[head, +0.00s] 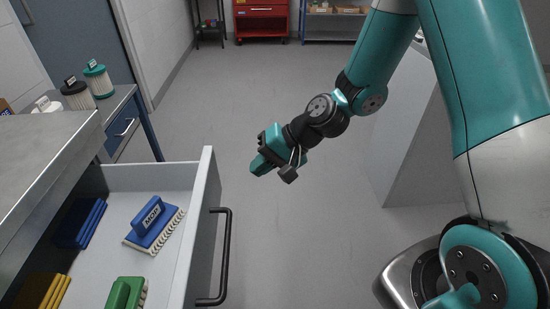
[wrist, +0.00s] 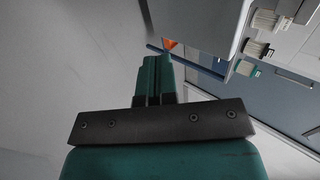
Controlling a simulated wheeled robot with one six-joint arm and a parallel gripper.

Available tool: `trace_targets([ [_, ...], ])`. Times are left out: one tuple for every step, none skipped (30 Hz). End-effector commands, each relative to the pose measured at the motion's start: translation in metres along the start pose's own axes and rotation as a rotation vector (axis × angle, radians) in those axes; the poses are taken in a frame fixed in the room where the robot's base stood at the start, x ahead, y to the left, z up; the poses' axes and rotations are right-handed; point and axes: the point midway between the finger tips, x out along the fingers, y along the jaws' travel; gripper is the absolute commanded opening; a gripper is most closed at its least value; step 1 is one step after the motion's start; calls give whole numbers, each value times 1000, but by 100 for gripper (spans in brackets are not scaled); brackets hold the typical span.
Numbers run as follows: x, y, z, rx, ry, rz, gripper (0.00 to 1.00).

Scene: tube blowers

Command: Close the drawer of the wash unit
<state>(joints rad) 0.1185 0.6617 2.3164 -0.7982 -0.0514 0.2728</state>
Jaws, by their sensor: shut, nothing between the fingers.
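The wash unit's drawer (head: 208,190) is pulled open at the lower left of the head view, with a dark bar handle (head: 226,258) on its front. The unit's grey top (head: 45,150) overhangs the drawer. My gripper (head: 258,168) is shut and empty, in the air to the right of the drawer's far corner, apart from the handle. The wrist view shows its teal fingers (wrist: 157,75) together.
A side table (head: 118,105) with lidded canisters (head: 98,80) stands behind the unit. A grey block (head: 415,140) stands at the right. A red cabinet (head: 262,18) and shelves are at the far wall. The floor between is clear.

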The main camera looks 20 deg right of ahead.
Motion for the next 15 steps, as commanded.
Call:
trace_targets([
  [14, 2, 1, -1, -5, 1, 0],
  [20, 2, 1, -1, -5, 1, 0],
  [29, 2, 1, -1, -4, 0, 0],
  [35, 2, 1, -1, -5, 1, 0],
  [41, 2, 1, 0, -4, 1, 0],
  [48, 2, 0, 1, -2, 1, 0],
  [54, 3, 1, 1, -3, 1, 0],
  [57, -2, 0, -3, 0, 0, 0],
  [61, -8, 0, -3, 1, 0, 0],
  [64, -11, -1, -2, 1, 0, 0],
  [66, -14, 0, -2, 1, -1, 0],
  [70, -17, -1, -1, 2, -1, 0],
  [72, -19, -1, 0, 2, 0, 0],
  [74, -20, -1, 0, 2, 1, 0],
  [76, -22, -1, 1, 2, 1, 0],
])
